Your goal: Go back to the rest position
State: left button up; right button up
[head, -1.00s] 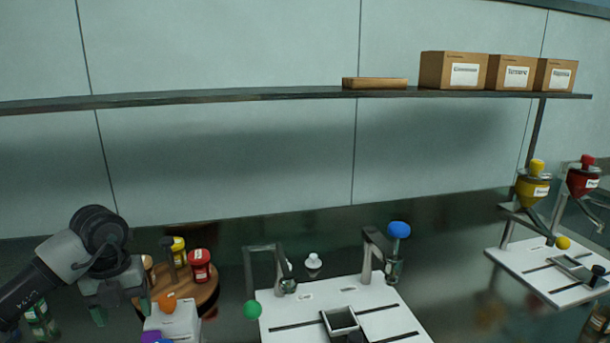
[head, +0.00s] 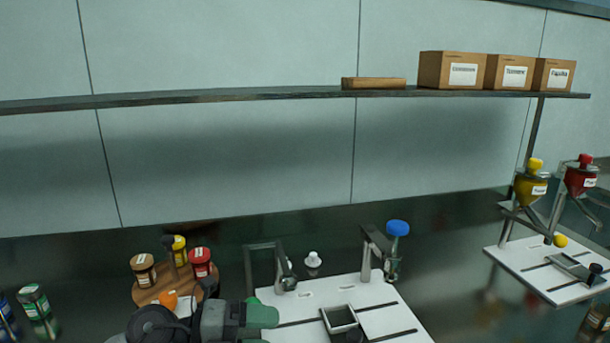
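My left gripper (head: 262,328) is at the bottom edge of the head view, left of the white plate of the middle machine. Its dark wrist and grey body show, with green parts at its right end. The lower part is cut off by the frame, so I cannot tell how far apart the fingers are. I see nothing clearly held in it. My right gripper is not in view.
A round wooden rack (head: 150,297) with spice jars stands just behind my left arm. The middle machine's white plate (head: 290,302) is to its right. Green and blue jars (head: 38,310) stand far left. A shelf (head: 230,95) with boxes spans the wall.

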pick_arm(q)
jog(key=a+r+n+t+y, duration=0.1)
jog(key=a+n+t+y, duration=0.15)
jog(key=n+t, duration=0.7)
jog(key=a+r+n+t+y, duration=0.1)
jog(key=a+n+t+y, duration=0.15)
jog(key=n+t, duration=0.65)
jog(key=s+a+f+n+g+y, duration=0.3)
jog(key=a+f+n+g+y, duration=0.1)
jog(key=f+n+y, duration=0.25)
jog(key=s+a+f+n+g+y, duration=0.3)
jog(key=a+f+n+y, duration=0.15)
jog(key=f+n, duration=0.2)
jog(key=s+f+g, duration=0.5)
jog(key=s, duration=0.4)
jog(key=s+f+g, duration=0.5)
jog(key=s, duration=0.3)
notch_tip(320, 180, down, 25)
jog(key=s+g+p, duration=0.1)
jog(key=g+p, duration=0.1)
jog(key=s+a+f+g+p, duration=0.1)
jog(key=s+a+f+p, duration=0.1)
jog(key=s+f, duration=1.1)
jog(key=s+a, duration=0.1)
jog(key=s, duration=0.2)
jog(key=shift+s+f, duration=0.25)
jog(key=shift+f, duration=0.05)
jog(key=shift+a+n, duration=0.1)
jog(key=shift+n, duration=0.15)
